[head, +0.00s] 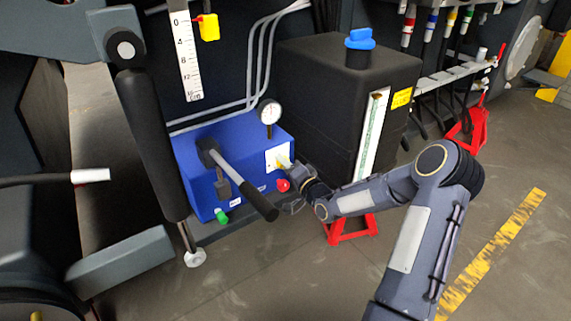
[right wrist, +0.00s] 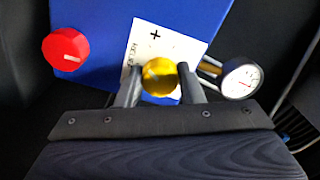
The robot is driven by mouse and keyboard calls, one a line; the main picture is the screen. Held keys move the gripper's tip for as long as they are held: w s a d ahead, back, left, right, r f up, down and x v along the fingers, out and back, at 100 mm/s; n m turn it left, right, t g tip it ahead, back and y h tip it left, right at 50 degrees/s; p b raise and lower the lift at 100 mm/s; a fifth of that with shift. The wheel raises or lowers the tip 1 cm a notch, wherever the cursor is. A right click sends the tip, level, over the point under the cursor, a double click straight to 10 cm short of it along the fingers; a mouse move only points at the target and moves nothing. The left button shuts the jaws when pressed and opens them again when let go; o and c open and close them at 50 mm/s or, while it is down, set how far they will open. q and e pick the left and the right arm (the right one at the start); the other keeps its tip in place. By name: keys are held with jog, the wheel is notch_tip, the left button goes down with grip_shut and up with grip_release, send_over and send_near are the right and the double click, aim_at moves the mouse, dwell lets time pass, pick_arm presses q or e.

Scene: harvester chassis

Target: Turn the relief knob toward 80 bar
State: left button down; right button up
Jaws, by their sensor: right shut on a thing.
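The relief knob (right wrist: 160,77) is a round gold knob in front of a white label plate (right wrist: 150,45) marked with a plus sign. In the head view the knob (head: 281,163) shows small on the front of the blue hydraulic unit (head: 205,190). My right gripper (right wrist: 159,82) is shut on the knob, one finger on each side; it also shows in the head view (head: 289,169). The pressure gauge (head: 269,112) stands on top of the unit, and its dial also shows in the right wrist view (right wrist: 241,81). Its reading is too small to tell. My left gripper is not in view.
A red knob (right wrist: 66,48) sits beside the plate, and a green knob (head: 222,217) is lower left. A black-gripped lever (head: 245,188) sticks out in front of the unit. A black tank (head: 335,100) stands right of it. Open floor lies at the front right.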

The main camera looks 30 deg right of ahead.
jog(key=shift+m, duration=0.8)
jog(key=o, duration=1)
jog(key=shift+s, duration=0.1)
jog(key=s+p, duration=0.2)
jog(key=s, duration=0.5)
jog(key=shift+s+d, duration=0.35)
